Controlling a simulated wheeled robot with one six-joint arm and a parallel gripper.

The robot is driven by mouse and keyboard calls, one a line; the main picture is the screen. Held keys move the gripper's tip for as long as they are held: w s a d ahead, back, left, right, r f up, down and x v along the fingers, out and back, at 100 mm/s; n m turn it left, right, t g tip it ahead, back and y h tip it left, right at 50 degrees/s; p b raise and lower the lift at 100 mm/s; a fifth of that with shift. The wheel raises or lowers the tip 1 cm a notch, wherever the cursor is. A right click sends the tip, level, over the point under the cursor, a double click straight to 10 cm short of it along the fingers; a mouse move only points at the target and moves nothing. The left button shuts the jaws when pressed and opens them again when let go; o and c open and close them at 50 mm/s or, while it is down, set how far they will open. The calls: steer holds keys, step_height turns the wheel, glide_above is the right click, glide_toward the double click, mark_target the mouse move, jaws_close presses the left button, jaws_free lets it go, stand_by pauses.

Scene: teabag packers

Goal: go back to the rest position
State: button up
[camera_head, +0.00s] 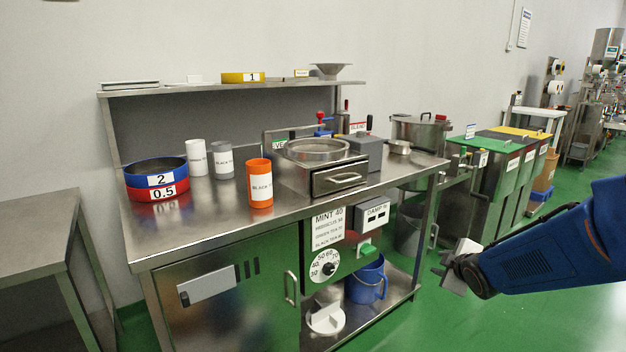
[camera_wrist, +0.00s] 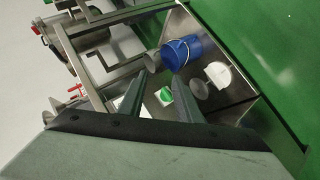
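My gripper (camera_head: 447,276) is at the right of the head view, at the end of my blue arm, over the green floor in front of the steel workbench (camera_head: 225,229). It is clear of the bench. In the wrist view its two dark fingers (camera_wrist: 165,80) stand apart with nothing between them. Beyond the fingertips that view shows the blue bucket (camera_wrist: 183,50) on the bench's lower shelf, which also shows in the head view (camera_head: 366,280).
On the bench stand an orange canister (camera_head: 259,190), blue and red sieve rings (camera_head: 157,182) and a round sieve on a drawer unit (camera_head: 317,150). Green and yellow-lidded bins (camera_head: 490,175) stand behind my gripper. The green floor (camera_head: 520,315) around my arm is clear.

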steer(key=s+a+r+m+g, duration=0.1)
steer(key=s+m, duration=0.3)
steer(key=s, duration=0.7)
steer(key=s+a+r+m+g, duration=0.1)
steer(key=s+a+m+g, duration=0.2)
steer(key=s, duration=0.8)
steer(key=s+a+r+m+g, duration=0.1)
steer(key=s+m, duration=0.4)
steer(key=s, duration=0.6)
steer(key=shift+s+a+r+g+y, duration=0.2)
steer(key=shift+a+r+g+y, duration=0.15)
steer(key=shift+a+g, duration=0.6)
steer(key=shift+a, duration=0.15)
